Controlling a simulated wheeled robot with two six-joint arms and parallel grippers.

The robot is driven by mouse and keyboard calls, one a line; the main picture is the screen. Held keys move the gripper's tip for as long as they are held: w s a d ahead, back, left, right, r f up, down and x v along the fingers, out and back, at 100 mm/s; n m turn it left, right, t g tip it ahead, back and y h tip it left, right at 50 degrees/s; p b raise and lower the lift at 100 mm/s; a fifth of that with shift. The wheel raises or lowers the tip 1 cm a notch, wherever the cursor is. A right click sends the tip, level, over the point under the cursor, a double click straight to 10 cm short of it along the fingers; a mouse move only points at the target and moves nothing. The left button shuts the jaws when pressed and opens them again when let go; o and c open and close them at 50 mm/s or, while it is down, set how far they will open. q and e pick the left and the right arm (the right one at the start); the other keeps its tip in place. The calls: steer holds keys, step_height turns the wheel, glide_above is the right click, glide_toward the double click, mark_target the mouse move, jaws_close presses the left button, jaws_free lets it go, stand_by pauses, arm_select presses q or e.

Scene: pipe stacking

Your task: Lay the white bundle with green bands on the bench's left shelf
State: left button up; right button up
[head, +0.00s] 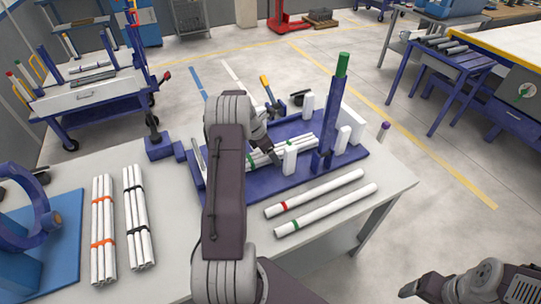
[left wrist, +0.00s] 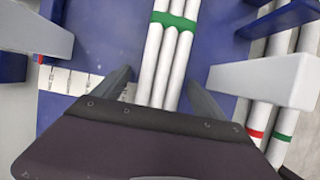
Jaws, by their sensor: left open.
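The white bundle with green bands (head: 302,144) lies in the blue fixture (head: 330,174) on the near table. In the left wrist view the bundle (left wrist: 168,52) runs away from me, with a green band across it. My left gripper (left wrist: 160,82) is open, its fingers apart on either side of the bundle; the near end is hidden by the gripper body. In the head view my left arm covers part of the fixture and bundle. A bench at the upper right has a blue shelf (head: 461,65) on its left side, with several pipes on it. My right gripper (head: 411,290) is at the lower right, away from the table.
White bundles with orange bands (head: 103,232) and black bands (head: 137,218) lie on the table's left. Two single pipes, red-banded (head: 315,194) and green-banded (head: 325,209), lie in front of the fixture. A blue post (head: 328,120) and white blocks stand around the bundle. A cart (head: 85,95) stands upper left.

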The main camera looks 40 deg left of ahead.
arm_select(q)
steer(key=shift+r, duration=0.1)
jaws_close()
